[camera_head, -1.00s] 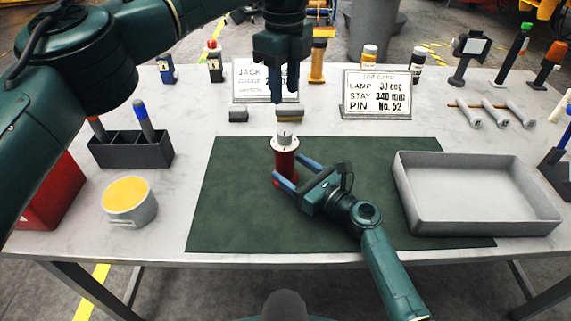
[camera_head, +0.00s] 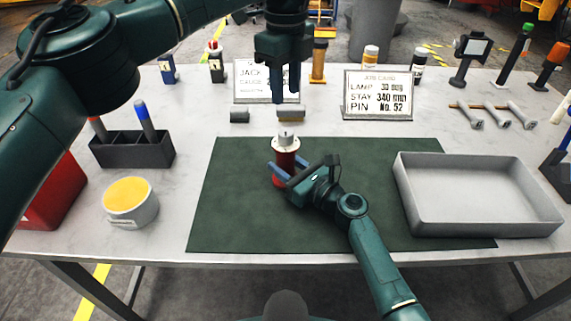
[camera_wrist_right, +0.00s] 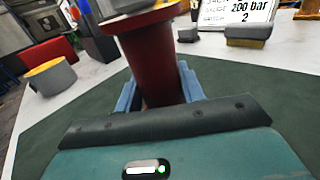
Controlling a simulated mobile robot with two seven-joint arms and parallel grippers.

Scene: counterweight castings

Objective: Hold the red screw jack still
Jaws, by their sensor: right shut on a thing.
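The red screw jack (camera_head: 285,160), with a pale grey round top, stands upright on the dark green mat (camera_head: 230,215). My right gripper (camera_head: 285,174) has its blue fingers on both sides of the jack's red body and is shut on it. The right wrist view shows the red body (camera_wrist_right: 153,60) between the fingers, its lower part hidden by the gripper. My left gripper (camera_head: 286,97) points straight down above the jack, with a gap between its fingers. It is empty and apart from the jack's top.
A grey tray (camera_head: 480,222) sits at the right, partly on the mat. A dark pen holder (camera_head: 130,153) and a yellow-topped round tin (camera_head: 130,203) stand at the left. A job card (camera_head: 378,95) and small blocks (camera_head: 239,116) stand behind. The mat's left front is clear.

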